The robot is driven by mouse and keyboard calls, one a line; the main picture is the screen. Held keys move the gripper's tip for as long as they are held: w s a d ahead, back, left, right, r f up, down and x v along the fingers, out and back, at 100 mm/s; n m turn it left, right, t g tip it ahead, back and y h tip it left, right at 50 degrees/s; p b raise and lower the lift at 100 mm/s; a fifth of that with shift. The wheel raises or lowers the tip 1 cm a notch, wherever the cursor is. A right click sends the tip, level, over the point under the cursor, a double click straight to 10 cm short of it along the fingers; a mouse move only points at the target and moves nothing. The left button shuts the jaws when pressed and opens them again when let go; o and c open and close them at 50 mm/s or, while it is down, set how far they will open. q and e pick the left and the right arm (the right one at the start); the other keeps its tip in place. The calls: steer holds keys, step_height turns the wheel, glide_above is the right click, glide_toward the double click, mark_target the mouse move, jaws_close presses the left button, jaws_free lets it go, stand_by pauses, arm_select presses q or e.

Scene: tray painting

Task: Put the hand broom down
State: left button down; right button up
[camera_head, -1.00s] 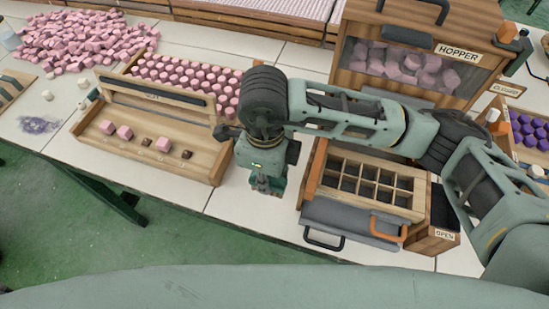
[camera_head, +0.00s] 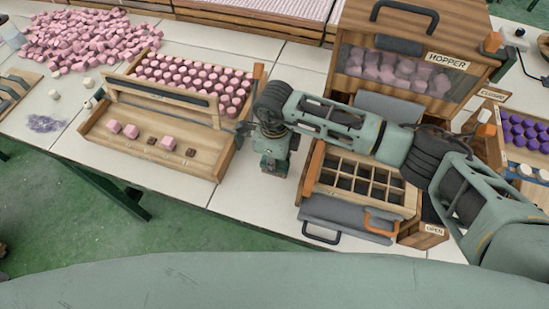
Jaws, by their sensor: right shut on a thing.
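My right gripper (camera_head: 274,164) points down over the white table, between the wooden tray of pink pieces (camera_head: 195,157) and the wooden box with a divided insert. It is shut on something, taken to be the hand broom. The wrist and fingers hide nearly all of it, so I cannot make out its handle or bristles. I cannot tell whether it touches the table. My left gripper is not in view.
The divided box (camera_head: 313,170) stands close right of the gripper, the hopper (camera_head: 470,50) behind it. Loose pink pieces (camera_head: 80,40) and a purple smudge (camera_head: 45,123) lie at left. Bare table (camera_head: 235,190) shows beside the gripper, near the front edge.

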steer(key=shift+f, duration=0.15)
steer(key=o, duration=1)
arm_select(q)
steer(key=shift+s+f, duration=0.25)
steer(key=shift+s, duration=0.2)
arm_select(e)
steer(key=shift+o, duration=0.2)
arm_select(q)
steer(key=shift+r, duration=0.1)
arm_select(e)
steer(key=shift+r, duration=0.3)
step_height(320, 180, up, 11)
steer(key=b, duration=0.3)
steer(key=shift+f, duration=0.15)
steer(key=shift+r, duration=0.55)
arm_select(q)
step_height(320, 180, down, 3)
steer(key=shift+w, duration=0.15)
